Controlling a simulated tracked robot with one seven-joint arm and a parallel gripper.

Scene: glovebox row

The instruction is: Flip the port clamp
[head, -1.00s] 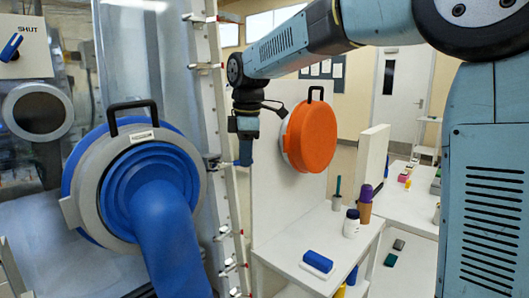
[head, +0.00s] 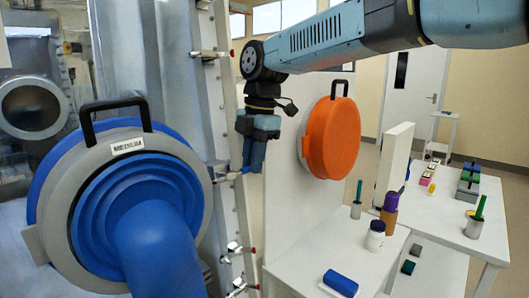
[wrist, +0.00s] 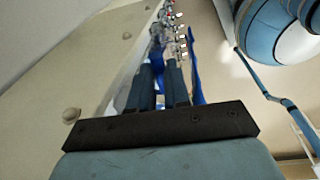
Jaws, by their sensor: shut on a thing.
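The blue glove port (head: 150,205) with its grey ring and black handle (head: 115,108) fills the left of the head view. A small port clamp (head: 228,177) juts from the ring's right edge toward my gripper. My gripper (head: 254,168) points down at the clamp's outer end, its fingers close together. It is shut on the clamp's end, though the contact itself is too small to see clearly. In the wrist view, the two dark fingers (wrist: 160,88) point away from the camera with a narrow strip of blue between them. Their tips are hard to make out there.
Several red-tipped toggle clamps (head: 208,55) line the metal frame beside the port. An orange round cover (head: 332,138) hangs on the white panel to the right of my gripper. White tables (head: 330,245) with jars, cups and a blue block stand at lower right.

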